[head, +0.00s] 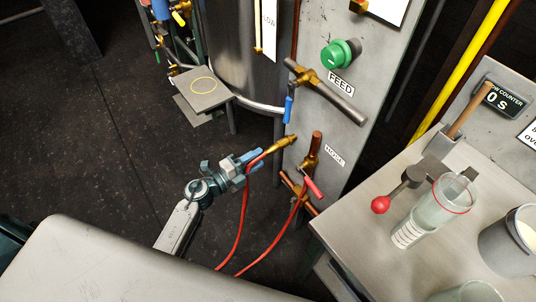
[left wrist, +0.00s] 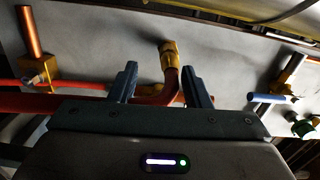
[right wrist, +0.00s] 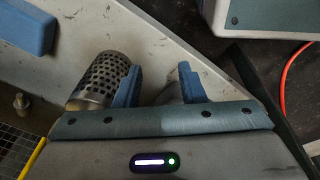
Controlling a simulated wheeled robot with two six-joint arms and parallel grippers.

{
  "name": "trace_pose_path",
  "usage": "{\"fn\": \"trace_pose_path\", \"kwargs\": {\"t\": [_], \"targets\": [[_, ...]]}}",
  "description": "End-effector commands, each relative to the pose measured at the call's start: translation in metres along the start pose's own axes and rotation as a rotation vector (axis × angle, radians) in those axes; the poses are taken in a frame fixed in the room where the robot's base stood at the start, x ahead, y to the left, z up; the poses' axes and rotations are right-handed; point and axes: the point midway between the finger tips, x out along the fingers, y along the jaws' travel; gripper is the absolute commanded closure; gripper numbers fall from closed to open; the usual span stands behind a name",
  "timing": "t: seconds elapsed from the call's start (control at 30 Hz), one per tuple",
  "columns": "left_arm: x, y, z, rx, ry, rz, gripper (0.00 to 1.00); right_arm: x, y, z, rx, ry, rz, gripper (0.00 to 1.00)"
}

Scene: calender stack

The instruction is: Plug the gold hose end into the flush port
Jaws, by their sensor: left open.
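The gold hose end (head: 281,144) is on a red hose (head: 243,212) that loops down to the floor area. In the head view it points up and right, close to the grey panel. My left gripper (head: 256,158) is at the hose just behind the gold end. In the left wrist view the left fingers (left wrist: 158,88) are open, with the red hose (left wrist: 172,88) between them and the gold end (left wrist: 169,52) beyond. I cannot make out the flush port, nor whether the gold end touches it. My right gripper (right wrist: 160,88) is open, seen only in the right wrist view.
The panel carries a copper pipe (head: 314,148) with a red handle (head: 313,187), a blue-handled valve (head: 289,106) and a green knob (head: 337,55). A bench (head: 372,250) with a glass cylinder (head: 433,212) stands right. A perforated metal cylinder (right wrist: 103,78) is beside the right fingers.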

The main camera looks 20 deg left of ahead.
Motion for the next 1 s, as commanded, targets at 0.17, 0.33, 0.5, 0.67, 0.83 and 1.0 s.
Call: {"fn": "trace_pose_path", "kwargs": {"t": [0.17, 0.33, 0.5, 0.67, 0.83, 1.0], "targets": [[0.008, -0.014, -0.007, 0.074, 0.043, -0.004, 0.56, -0.007, 0.0, -0.005, -0.001, 0.002, 0.0, 0.64], [0.022, -0.014, -0.008, 0.073, 0.042, -0.005, 0.56, -0.011, -0.001, -0.007, -0.001, 0.002, 0.0, 0.64], [0.042, -0.013, -0.008, 0.071, 0.042, -0.006, 0.56, -0.018, -0.001, -0.013, -0.002, 0.006, 0.0, 0.64], [0.058, -0.016, -0.009, 0.068, 0.041, -0.004, 0.56, -0.011, 0.0, -0.005, -0.001, -0.002, 0.0, 0.64], [0.069, -0.014, -0.01, 0.069, 0.041, -0.003, 0.56, -0.001, 0.0, 0.0, 0.0, -0.003, 0.0, 0.64], [0.074, -0.014, -0.01, 0.07, 0.041, -0.003, 0.56, 0.003, 0.0, 0.002, 0.0, -0.001, 0.0, 0.64]]}}
